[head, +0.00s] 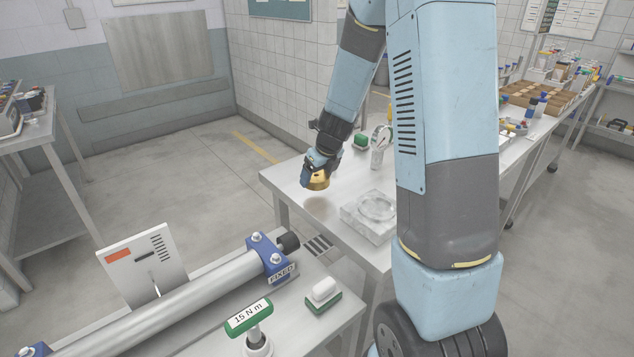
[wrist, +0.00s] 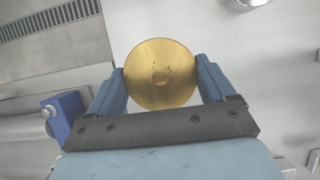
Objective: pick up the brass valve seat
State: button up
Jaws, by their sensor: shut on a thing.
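The brass valve seat (head: 319,181) is a round, gold-coloured disc-like piece in the head view, held above the light metal table. In the wrist view the brass valve seat (wrist: 161,74) shows as a brushed gold round face with a small raised centre. My gripper (head: 317,170) is shut on it. In the wrist view the two blue fingers of my gripper (wrist: 161,85) press on its left and right sides. A faint shadow lies on the tabletop below it, and a gap shows between the seat and the table.
A clear block with a round recess (head: 372,214) sits on the table (head: 285,185) right of the seat. A gauge-like ring on a stand (head: 379,146) is behind. In front, a nearer bench holds a steel pipe (head: 180,300), a blue FIXED clamp (head: 270,257) and a green-handled torque tool (head: 248,316).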

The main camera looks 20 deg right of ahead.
jog(key=s+d+r, duration=0.8)
jog(key=d+r, duration=0.1)
jog(key=d, duration=0.1)
jog(key=shift+s, duration=0.35)
jog(key=o, duration=0.6)
jog(key=c, duration=1.4)
jog(key=shift+s+d, duration=0.1)
